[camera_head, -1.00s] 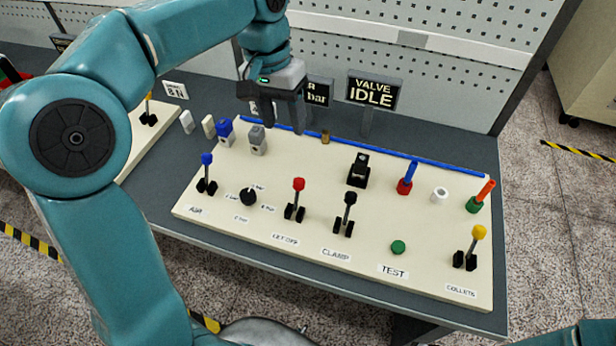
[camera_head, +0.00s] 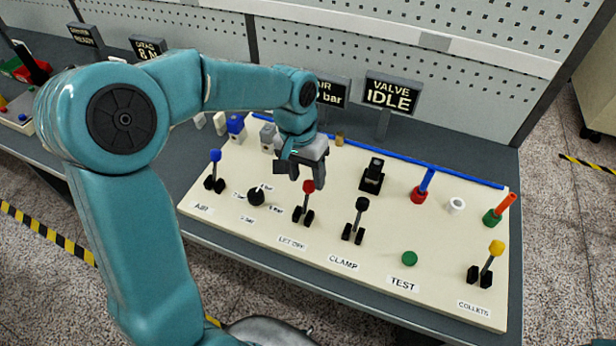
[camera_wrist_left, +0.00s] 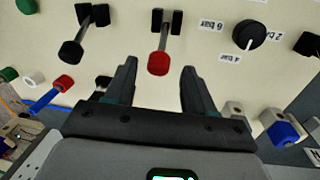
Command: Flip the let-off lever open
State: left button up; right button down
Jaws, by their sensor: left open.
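The let-off lever has a red knob (camera_head: 308,186) on a dark stem between black brackets, above the LET OFF label (camera_head: 291,243). In the left wrist view its red knob (camera_wrist_left: 158,63) lies between and just beyond my fingertips. My left gripper (camera_head: 300,176) is open and empty, just behind and above the knob. In the left wrist view my left gripper's two fingers (camera_wrist_left: 157,75) are spread wide, one on each side of the knob, with gaps on both sides. My right gripper is not in view.
The black-knobbed CLAMP lever (camera_head: 361,204) stands right of the let-off lever. The black dial (camera_head: 256,197) and blue-knobbed AIR lever (camera_head: 215,156) are to the left. A green TEST button (camera_head: 409,258) and yellow COLLETS lever (camera_head: 496,248) are farther right. Grey and blue blocks stand behind.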

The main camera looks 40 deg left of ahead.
pick_arm(q)
jog(key=shift+f, duration=0.65)
jog(key=shift+w+d+f, duration=0.2)
jog(key=shift+d+f, duration=0.05)
jog(key=shift+f, duration=0.15)
jog(key=shift+s, duration=0.1)
